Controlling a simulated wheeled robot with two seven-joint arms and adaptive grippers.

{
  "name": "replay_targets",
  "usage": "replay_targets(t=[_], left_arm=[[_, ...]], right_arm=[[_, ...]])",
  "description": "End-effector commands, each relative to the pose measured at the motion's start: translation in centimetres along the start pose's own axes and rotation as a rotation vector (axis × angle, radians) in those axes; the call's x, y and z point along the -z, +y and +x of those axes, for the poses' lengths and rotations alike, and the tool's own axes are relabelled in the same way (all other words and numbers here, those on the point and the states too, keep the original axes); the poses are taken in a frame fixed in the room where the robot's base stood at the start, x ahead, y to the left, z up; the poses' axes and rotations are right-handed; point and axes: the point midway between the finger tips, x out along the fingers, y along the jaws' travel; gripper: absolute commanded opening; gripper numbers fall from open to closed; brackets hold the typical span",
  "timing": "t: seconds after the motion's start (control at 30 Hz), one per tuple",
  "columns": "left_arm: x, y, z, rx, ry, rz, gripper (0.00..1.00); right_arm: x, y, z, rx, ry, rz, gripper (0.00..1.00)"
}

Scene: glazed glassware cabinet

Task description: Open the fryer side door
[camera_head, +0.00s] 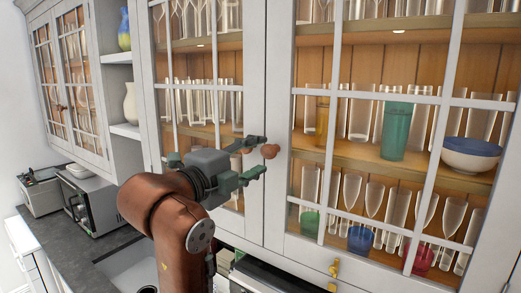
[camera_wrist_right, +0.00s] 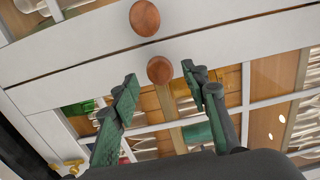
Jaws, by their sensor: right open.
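The glazed cabinet has two white-framed doors, the left door (camera_head: 203,60) and the right door (camera_head: 278,100), both looking shut. The right door's round wooden knob (camera_head: 269,151) shows near its inner edge; it also shows in the right wrist view (camera_wrist_right: 160,69). The left door's knob (camera_wrist_right: 145,18) lies across the seam. My right gripper (camera_head: 260,157) is open at the knobs; in the wrist view its fingertips (camera_wrist_right: 160,80) are apart, one on each side of the right door's knob. Contact cannot be told. My left gripper is out of view.
Shelves behind the glass hold many glasses, a teal tumbler (camera_head: 396,130) and a blue bowl (camera_head: 470,154). Boxy appliances (camera_head: 92,205) stand on the dark counter (camera_head: 62,248) at left. Vases sit on open shelves. Brass knobs (camera_head: 334,268) are below the right door.

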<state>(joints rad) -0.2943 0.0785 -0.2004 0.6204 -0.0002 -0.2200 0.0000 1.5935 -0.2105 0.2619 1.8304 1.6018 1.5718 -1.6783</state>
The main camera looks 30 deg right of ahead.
Motion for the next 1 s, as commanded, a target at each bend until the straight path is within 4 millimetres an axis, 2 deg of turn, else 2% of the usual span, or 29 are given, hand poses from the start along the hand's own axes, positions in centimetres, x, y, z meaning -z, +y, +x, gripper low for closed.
replay_targets(t=[0.1,0.3,0.37,0.53,0.63,0.67,1.0], left_arm=[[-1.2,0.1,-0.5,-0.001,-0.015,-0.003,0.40],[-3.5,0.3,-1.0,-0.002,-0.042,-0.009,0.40],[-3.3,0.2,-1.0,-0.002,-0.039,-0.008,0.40],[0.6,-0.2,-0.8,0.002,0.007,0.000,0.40],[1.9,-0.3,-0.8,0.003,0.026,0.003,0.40],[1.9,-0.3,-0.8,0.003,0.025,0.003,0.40],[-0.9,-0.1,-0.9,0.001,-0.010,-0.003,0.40]], right_arm=[[-0.6,0.1,2.6,-0.004,0.005,-0.003,0.42],[-1.8,0.6,5.3,-0.008,0.002,-0.012,0.42],[-1.9,0.7,5.7,-0.008,0.002,-0.012,0.42],[-1.9,0.7,5.8,-0.007,-0.001,-0.011,0.42],[-2.0,0.7,5.8,-0.007,-0.002,-0.012,0.42],[-2.0,0.7,5.8,-0.007,-0.002,-0.012,0.42],[-2.0,0.7,5.7,-0.008,-0.002,-0.012,0.18]])
